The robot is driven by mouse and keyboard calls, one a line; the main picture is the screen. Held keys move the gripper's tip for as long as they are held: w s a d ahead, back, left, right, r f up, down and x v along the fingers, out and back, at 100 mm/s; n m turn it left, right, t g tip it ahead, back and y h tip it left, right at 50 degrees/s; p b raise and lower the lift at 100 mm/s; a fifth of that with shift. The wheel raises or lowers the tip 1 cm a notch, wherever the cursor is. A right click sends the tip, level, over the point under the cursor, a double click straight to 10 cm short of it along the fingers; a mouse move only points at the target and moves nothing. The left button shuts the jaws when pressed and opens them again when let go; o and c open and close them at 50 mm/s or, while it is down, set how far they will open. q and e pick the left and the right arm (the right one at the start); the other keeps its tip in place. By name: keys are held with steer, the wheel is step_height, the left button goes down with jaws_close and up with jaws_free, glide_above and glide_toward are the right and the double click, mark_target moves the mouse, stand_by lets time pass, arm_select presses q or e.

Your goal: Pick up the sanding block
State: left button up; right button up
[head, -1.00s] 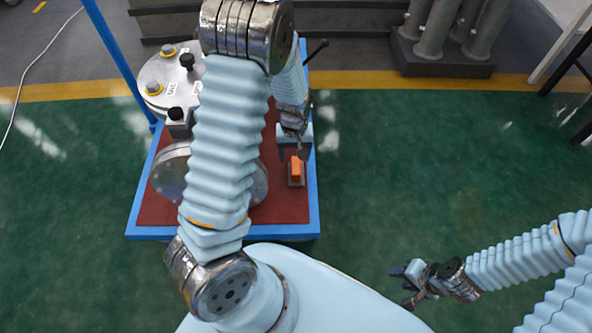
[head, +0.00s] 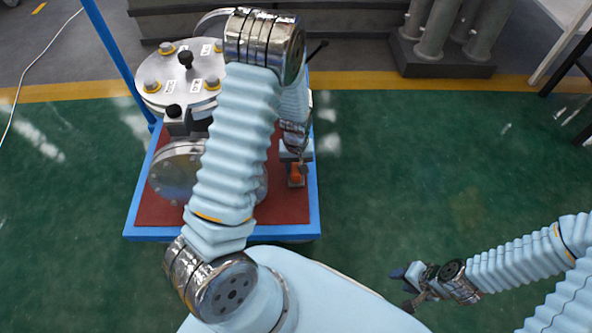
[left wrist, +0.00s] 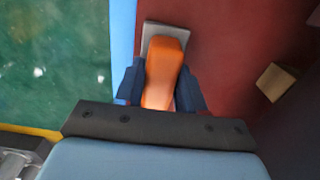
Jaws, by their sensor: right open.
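The sanding block has an orange grip (head: 295,172) on a grey base. It rests on the red top of the blue-edged stand, near the right edge. In the left wrist view the block (left wrist: 164,65) sits between the two dark blue fingers of my left gripper (left wrist: 161,90), one on each side. I cannot tell whether the fingers press on it. In the head view my left gripper (head: 297,158) is over the block and partly hides it. My right gripper (head: 404,287) is open and empty over the green floor, away from the stand.
A metal flanged shell (head: 180,75) with bolts stands on the left of the blue-edged stand (head: 140,237). My left arm hides part of it. A small tan block (left wrist: 276,81) lies on the red surface, right of the sanding block. The green floor right of the stand is clear.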

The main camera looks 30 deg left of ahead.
mark_target(296, 165)
arm_select(q)
steer(key=c, duration=0.5)
steer(key=shift+r, duration=0.1)
step_height(296, 165, up, 10)
steer(key=shift+f+p, duration=0.1)
steer(key=shift+p, duration=0.9)
